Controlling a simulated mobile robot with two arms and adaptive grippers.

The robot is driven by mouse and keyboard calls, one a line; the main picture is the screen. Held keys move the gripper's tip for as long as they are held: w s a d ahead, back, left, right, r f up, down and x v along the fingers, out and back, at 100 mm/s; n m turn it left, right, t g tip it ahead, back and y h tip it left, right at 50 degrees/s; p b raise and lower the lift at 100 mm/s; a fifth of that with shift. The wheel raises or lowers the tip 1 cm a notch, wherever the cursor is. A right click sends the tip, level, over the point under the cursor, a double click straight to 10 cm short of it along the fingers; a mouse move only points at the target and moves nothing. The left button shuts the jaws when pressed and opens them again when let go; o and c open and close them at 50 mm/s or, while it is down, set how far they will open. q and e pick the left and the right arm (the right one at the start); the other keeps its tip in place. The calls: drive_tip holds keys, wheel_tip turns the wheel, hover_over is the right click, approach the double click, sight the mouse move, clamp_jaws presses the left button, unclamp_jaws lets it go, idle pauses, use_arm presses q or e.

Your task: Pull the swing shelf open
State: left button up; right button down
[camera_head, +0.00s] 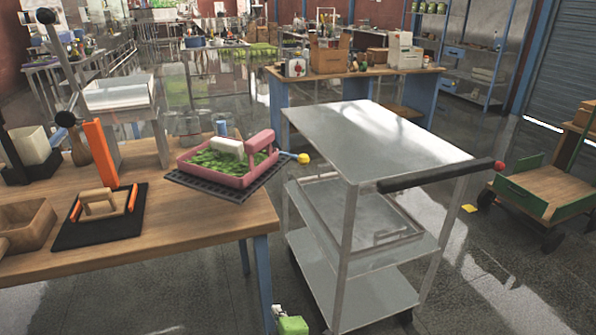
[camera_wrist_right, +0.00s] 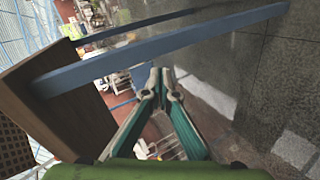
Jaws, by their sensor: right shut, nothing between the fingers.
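A silver metal cart (camera_head: 375,140) with stacked shelves stands right of the wooden table. Its middle level carries a framed metal shelf (camera_head: 350,215) with a raised rim and a small bar-like handle (camera_head: 400,236) near its front right. I cannot tell for sure whether this is the swing shelf. My right gripper (camera_head: 278,311) shows only in part at the bottom edge, low by the blue table leg, apart from the cart. In the right wrist view its fingers (camera_wrist_right: 161,74) are closed together with nothing between them. My left gripper is out of view.
The wooden table (camera_head: 190,235) holds a pink tray (camera_head: 225,179) of green pieces on a dark mat overhanging its right edge. A black bar with a red end (camera_head: 435,176) juts from the cart. A green-sided trolley (camera_head: 555,185) stands right.

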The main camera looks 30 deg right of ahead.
drive_tip(key=w+d+r+n+t+h, duration=0.1)
drive_tip(key=w+d+r+t, duration=0.1)
drive_tip(key=r, duration=0.7)
drive_tip(key=w+d+r+t+h, duration=0.1)
drive_tip(key=w+d+r+h, duration=0.1)
drive_tip(key=r, duration=0.8)
drive_tip(key=n+t+h, duration=0.1)
drive_tip(key=t+h, duration=0.1)
drive_tip(key=h, duration=0.1)
approach(297, 160)
drive_tip(key=s+a+f, duration=0.2)
drive_tip(key=s+a, duration=0.3)
drive_tip(key=a, duration=0.1)
drive_tip(key=w+d+p, duration=0.1)
drive_tip(key=w+d, duration=0.1)
drive_tip(key=w, duration=0.1)
drive_tip(key=w+d+r+p, duration=0.1)
drive_tip(key=w+d, duration=0.2)
drive_tip(key=w+d+r+p, duration=0.1)
drive_tip(key=w+d, duration=0.2)
drive_tip(key=shift+w+d+r, duration=0.15)
drive_tip(key=shift+w+d, duration=0.05)
drive_tip(key=shift+w, duration=0.1)
drive_tip(key=shift+t+y, duration=0.3)
